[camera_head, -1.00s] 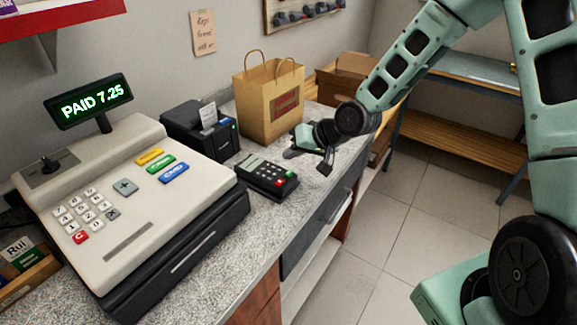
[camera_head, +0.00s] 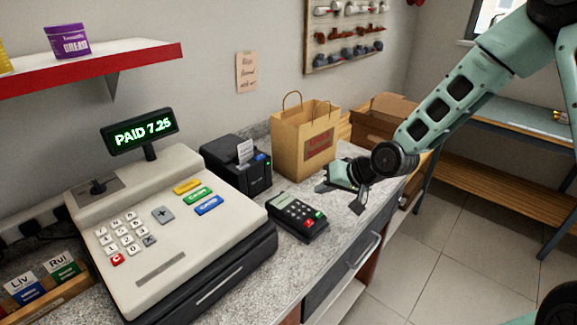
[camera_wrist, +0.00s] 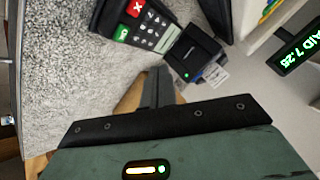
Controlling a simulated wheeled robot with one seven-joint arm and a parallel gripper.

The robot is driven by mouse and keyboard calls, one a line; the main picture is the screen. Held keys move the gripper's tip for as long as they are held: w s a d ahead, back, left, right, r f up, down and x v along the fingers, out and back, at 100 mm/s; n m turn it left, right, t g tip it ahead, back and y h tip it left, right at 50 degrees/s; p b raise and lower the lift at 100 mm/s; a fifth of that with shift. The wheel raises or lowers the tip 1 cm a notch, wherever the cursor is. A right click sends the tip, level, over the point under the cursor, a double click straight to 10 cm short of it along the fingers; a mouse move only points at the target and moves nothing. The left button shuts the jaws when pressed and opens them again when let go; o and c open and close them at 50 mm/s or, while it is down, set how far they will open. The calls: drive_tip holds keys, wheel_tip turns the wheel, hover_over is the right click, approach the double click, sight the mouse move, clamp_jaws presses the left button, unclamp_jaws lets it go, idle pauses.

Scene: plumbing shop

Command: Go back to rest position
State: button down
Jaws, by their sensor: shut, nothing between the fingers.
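My gripper (camera_head: 343,183) is shut and empty. In the head view it hangs above the counter, in front of the paper bag and to the right of the card terminal, on my green arm. In the wrist view its dark fingers (camera_wrist: 158,88) sit together at the centre, with the card terminal (camera_wrist: 143,25) and the receipt printer (camera_wrist: 192,52) beyond them. Nothing is held.
A cash register (camera_head: 165,235) reading "PAID 7.25", the card terminal (camera_head: 297,215), the printer (camera_head: 236,165) and a paper bag (camera_head: 305,138) stand on the counter (camera_head: 340,235). A cardboard box (camera_head: 383,122) is behind. The floor (camera_head: 450,260) at right is clear.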

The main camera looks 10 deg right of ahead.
drive_tip(key=s+a+r+n+g+h+b, duration=0.1)
drive_tip(key=s+a+r+n+g+h, duration=0.1)
drive_tip(key=s, duration=0.8)
drive_tip(key=s+a+r+n+g+h+b, duration=0.1)
drive_tip(key=s+a+r+n+g+b, duration=0.1)
drive_tip(key=s, duration=0.9)
drive_tip(key=s+a+r+n+g+h+b, duration=0.2)
drive_tip(key=s+a+n, duration=0.1)
drive_tip(key=s, duration=0.8)
drive_tip(key=shift+s+r+n+g+h, duration=0.3)
drive_tip(key=shift+r+n+g, duration=0.1)
drive_tip(key=shift+n, duration=0.3)
